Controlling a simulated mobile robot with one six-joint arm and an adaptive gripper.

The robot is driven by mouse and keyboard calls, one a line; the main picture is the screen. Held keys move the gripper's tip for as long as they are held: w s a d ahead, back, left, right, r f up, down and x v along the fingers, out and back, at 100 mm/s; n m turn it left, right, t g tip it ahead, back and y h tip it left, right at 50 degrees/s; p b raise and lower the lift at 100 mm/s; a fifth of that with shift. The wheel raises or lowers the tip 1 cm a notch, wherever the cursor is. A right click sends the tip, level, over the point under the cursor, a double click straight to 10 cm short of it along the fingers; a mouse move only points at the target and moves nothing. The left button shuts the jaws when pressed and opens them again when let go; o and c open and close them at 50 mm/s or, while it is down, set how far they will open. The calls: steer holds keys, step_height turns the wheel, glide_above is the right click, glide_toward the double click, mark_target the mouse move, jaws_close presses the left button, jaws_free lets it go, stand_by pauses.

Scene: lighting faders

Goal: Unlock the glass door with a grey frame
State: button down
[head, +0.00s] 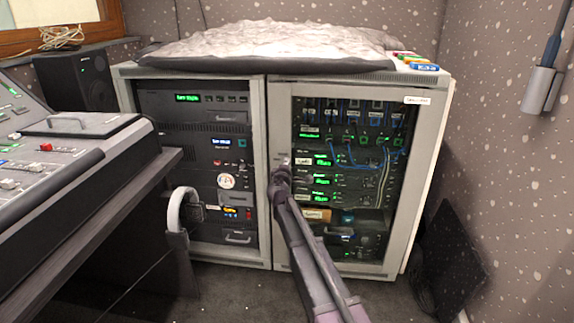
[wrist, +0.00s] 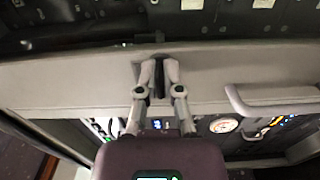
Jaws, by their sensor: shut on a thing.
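The glass door with a grey frame (head: 279,232) closes the right half of the rack cabinet and looks shut. Its frame also crosses the wrist view as a pale band (wrist: 70,90). My gripper (head: 281,167) is at the left upright of this frame, about mid-height. In the wrist view my gripper (wrist: 160,70) has its two fingertips close together against the frame, closed on a small dark piece (wrist: 159,82). The fingers hide most of this piece, so I cannot tell whether it is a key or a latch, or how it is turned.
The left rack (head: 192,125) stands beside the door, with headphones (head: 183,208) in front. A mixing desk (head: 60,160) is at the left. A dark panel (head: 450,260) leans at the right wall. Carpet (head: 225,290) is free before the cabinet.

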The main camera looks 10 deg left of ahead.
steer(key=c, duration=0.8)
jaws_free()
steer(key=shift+w, duration=0.1)
steer(key=s, duration=1.2)
steer(key=shift+a, duration=0.2)
